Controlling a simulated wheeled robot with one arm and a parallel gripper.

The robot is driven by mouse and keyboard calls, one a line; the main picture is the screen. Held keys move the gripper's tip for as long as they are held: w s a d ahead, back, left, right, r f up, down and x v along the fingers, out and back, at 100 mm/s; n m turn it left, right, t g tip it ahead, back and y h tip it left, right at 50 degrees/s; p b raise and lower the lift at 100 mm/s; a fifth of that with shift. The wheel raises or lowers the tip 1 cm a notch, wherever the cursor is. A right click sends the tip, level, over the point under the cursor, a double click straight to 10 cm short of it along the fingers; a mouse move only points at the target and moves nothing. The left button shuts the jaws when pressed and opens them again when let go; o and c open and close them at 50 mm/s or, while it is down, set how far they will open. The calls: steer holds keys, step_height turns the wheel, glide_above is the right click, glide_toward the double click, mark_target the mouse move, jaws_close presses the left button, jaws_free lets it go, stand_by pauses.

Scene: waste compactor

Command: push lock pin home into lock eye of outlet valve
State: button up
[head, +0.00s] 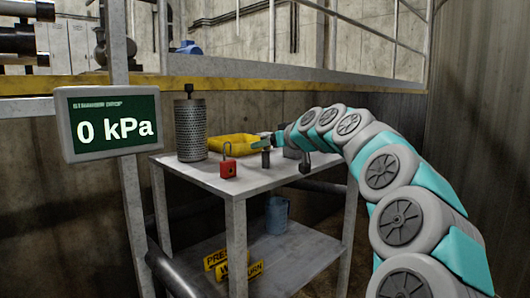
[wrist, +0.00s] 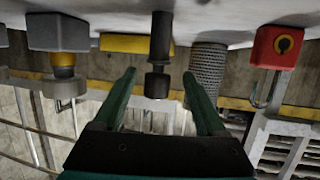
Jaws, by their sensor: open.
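A dark pin-like piece with a wider collar (wrist: 160,45), possibly the lock pin, stands on the cart top. A small dark upright piece in the head view (head: 265,159) looks like the same thing. My gripper (head: 258,143) is over the cart's right part. In the wrist view, where the scene appears upside down, my gripper (wrist: 159,76) has its green fingers spread. The dark piece shows between the fingertips, with no visible contact; how far ahead it is I cannot tell. I cannot make out the outlet valve or its lock eye for certain.
A blue jug (head: 277,215) is on the lower shelf. A display (head: 112,124) reads 0 kPa.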

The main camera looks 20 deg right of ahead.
steer(key=shift+x, duration=2.35)
steer(key=shift+d+r, duration=0.1)
steer(key=shift+d, duration=0.05)
jaws_close()
